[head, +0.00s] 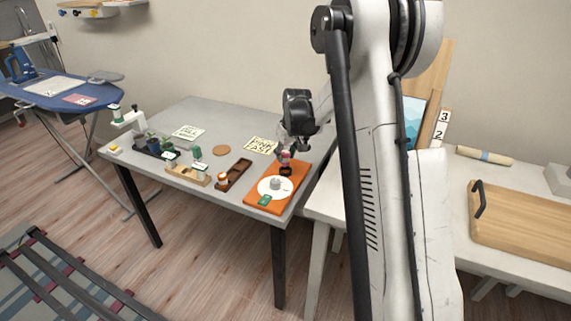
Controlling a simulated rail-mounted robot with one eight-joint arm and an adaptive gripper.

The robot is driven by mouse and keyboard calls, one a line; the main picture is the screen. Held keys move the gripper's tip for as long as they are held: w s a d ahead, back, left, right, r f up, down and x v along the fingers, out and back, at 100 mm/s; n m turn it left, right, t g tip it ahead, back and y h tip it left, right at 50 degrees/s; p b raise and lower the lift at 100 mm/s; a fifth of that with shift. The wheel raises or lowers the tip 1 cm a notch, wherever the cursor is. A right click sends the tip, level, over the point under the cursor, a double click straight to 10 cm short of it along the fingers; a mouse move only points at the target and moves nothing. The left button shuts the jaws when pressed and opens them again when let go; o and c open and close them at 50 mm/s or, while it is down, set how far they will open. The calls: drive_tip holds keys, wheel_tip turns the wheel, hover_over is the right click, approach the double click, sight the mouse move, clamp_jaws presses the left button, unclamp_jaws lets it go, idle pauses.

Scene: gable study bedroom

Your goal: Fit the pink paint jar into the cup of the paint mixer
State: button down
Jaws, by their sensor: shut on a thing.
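My gripper (287,150) is at the right end of the grey table, pointing down, with its fingers closed around a small pink jar (286,157). The jar is small here and partly covered by the fingers. Below it is an orange base (256,193) with a white disc (265,188), a grey knob and a green label, which looks like the paint mixer. A small dark cup-like part (285,170) stands at the back of the base, right under the jar. I cannot tell whether the jar is in it or just above it.
To the left on the grey table (215,123) are a brown tray (238,171), a wooden rack (187,175) with jars, a dark tray (148,151), a round coaster (221,150) and note cards (262,145). My arm hides part of the right side. A white bench (457,237) holds a wooden board (520,218).

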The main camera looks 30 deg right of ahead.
sight(285, 163)
drive_tip(key=shift+f, duration=1.95)
drive_tip(key=shift+f+b, duration=0.1)
drive_tip(key=shift+b, duration=0.2)
drive_tip(key=c, duration=1.3)
unclamp_jaws()
drive_tip(key=shift+c, duration=0.2)
